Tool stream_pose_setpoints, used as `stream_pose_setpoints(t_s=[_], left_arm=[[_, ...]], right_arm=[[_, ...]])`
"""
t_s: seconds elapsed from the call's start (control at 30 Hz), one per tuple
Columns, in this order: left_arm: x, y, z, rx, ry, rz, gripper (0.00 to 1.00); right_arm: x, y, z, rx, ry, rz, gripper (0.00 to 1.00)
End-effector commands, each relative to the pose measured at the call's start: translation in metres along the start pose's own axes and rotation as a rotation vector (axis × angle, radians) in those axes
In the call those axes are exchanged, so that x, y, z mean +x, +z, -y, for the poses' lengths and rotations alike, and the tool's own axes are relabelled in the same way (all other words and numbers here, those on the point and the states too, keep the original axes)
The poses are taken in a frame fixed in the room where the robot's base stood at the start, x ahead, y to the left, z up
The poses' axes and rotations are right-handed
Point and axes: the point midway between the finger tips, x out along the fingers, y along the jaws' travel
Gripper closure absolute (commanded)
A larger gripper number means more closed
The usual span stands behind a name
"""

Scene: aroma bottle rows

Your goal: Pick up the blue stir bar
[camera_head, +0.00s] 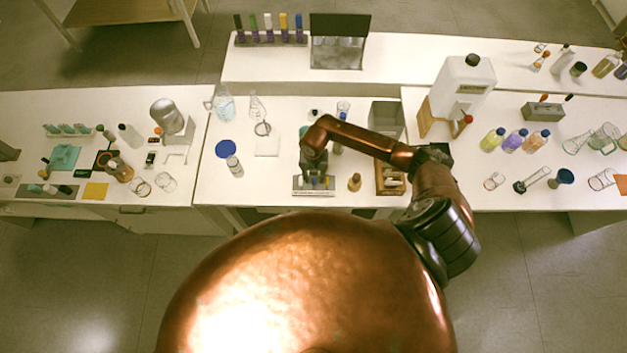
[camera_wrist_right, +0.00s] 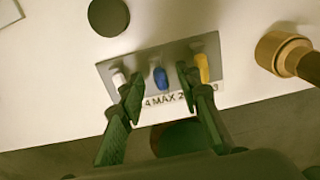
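The blue stir bar (camera_wrist_right: 160,78) stands in a grey holder (camera_wrist_right: 145,66), between a white bar (camera_wrist_right: 119,79) and a yellow bar (camera_wrist_right: 202,68). My right gripper (camera_wrist_right: 163,92) is open, with its fingers apart on either side of the blue bar in the right wrist view. One fingertip appears close to the white bar and the other close to the yellow bar; I cannot tell whether they touch. Nothing is held between the fingers. In the head view the right gripper is over the holder (camera_head: 313,192) at the table's front edge and hides most of the bars. My left gripper is not in view.
A brass-coloured bottle (camera_wrist_right: 284,52) stands right of the holder. A dark round piece (camera_wrist_right: 108,16) lies behind it. In the head view, a wooden box (camera_head: 391,190) stands farther right, and a blue disc (camera_head: 225,149) and a jar (camera_head: 234,166) are to the left.

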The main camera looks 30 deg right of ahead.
Motion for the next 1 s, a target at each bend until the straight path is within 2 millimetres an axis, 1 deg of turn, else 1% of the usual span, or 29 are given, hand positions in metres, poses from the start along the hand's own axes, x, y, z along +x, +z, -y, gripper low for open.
stream_pose_setpoints(t_s=[0.23, 0.67, 1.0], left_arm=[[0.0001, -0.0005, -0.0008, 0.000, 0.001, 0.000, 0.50], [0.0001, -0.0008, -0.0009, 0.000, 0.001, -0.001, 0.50], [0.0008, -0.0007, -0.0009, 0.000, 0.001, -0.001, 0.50]], right_arm=[[0.0018, -0.0001, 0.0003, 0.000, 0.001, 0.000, 0.70], [0.0014, 0.0000, 0.0004, 0.001, 0.001, 0.000, 0.99], [-0.0004, 0.0004, 0.0002, 0.001, 0.001, 0.001, 1.00]])
